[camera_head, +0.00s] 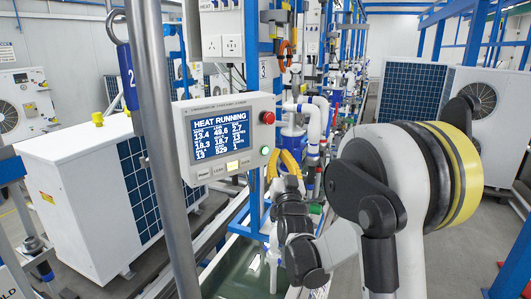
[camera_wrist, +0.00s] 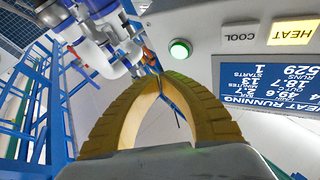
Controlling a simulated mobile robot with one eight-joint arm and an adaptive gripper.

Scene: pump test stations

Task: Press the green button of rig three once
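The grey control panel (camera_head: 224,143) faces me in the head view, its screen reading HEAT RUNNING. A sign with a 3 (camera_head: 263,70) is on the blue post just behind it. The round green button (camera_head: 265,151) is at the panel's lower right, below a red button (camera_head: 268,117). In the wrist view, upside down, the green button (camera_wrist: 180,48) looks lit. My gripper (camera_head: 280,152) has yellow fingers beside the panel's right edge. In the wrist view the gripper's tips (camera_wrist: 158,76) meet, empty, close to the button in the picture; a gap seems to remain, contact is not visible.
COOL (camera_wrist: 240,37) and lit HEAT (camera_wrist: 292,31) buttons are near the green one. A grey pole (camera_head: 160,140) stands left of the panel. White pipes (camera_head: 314,115) and blue frames are behind my gripper. White units (camera_head: 115,190) stand left and right.

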